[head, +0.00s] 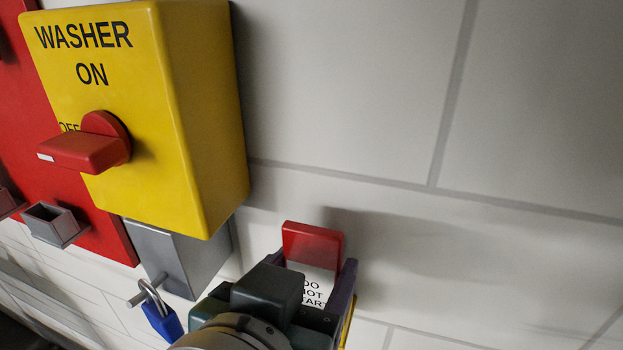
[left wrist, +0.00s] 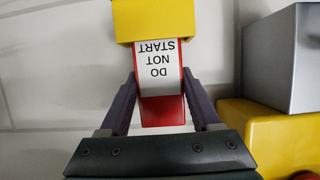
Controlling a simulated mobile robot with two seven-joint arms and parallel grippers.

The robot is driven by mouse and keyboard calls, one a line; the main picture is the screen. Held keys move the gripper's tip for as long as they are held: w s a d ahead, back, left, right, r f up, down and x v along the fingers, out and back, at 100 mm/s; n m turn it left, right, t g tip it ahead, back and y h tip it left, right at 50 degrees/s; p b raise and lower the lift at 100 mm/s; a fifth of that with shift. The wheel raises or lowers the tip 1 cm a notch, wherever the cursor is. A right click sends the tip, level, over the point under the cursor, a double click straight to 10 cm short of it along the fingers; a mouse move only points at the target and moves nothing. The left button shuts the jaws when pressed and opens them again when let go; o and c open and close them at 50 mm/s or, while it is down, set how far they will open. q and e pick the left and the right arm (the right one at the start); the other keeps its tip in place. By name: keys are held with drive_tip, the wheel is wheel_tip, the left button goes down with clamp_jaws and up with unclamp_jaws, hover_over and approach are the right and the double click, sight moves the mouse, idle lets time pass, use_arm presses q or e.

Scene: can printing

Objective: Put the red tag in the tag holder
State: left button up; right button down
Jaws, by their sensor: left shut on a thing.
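The red tag (head: 312,243) has a white label reading "DO NOT START"; in the left wrist view the tag (left wrist: 162,114) appears upside down. My left gripper (head: 313,265) is shut on it, with one finger along each side edge; the fingers also show in the left wrist view (left wrist: 160,76). The yellow tag holder (left wrist: 152,22) covers the label end of the tag, so that end is hidden there. Only a sliver of the holder (head: 348,322) shows beside my gripper in the head view. I cannot tell how deep the tag sits. My right gripper is not in view.
A yellow "WASHER" switch box (head: 200,110) with a red handle (head: 85,150) is on the wall, up and left of my gripper. Below it are a grey box (head: 190,262) and a blue padlock (head: 163,322). The white tiled wall (head: 480,270) is clear to the right.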

use_arm(q)
drive_tip(key=shift+f, duration=0.55)
drive_tip(key=o, duration=1.3)
drive_tip(key=shift+r, duration=0.2)
drive_tip(key=v, duration=1.1)
drive_tip(key=s+a+f+g+y, duration=0.1)
drive_tip(key=s+a+f+g, duration=0.1)
drive_tip(key=a, duration=0.3)
drive_tip(key=s+a+f+n+g+y, duration=0.1)
drive_tip(key=s+a+f+g, duration=0.2)
drive_tip(key=a+g, duration=0.1)
drive_tip(key=s+a+f+g+y, duration=0.2)
drive_tip(key=s+a+f+g, duration=0.1)
drive_tip(key=a, duration=0.3)
drive_tip(key=shift+f+n, duration=0.3)
drive_tip(key=shift+f, duration=0.05)
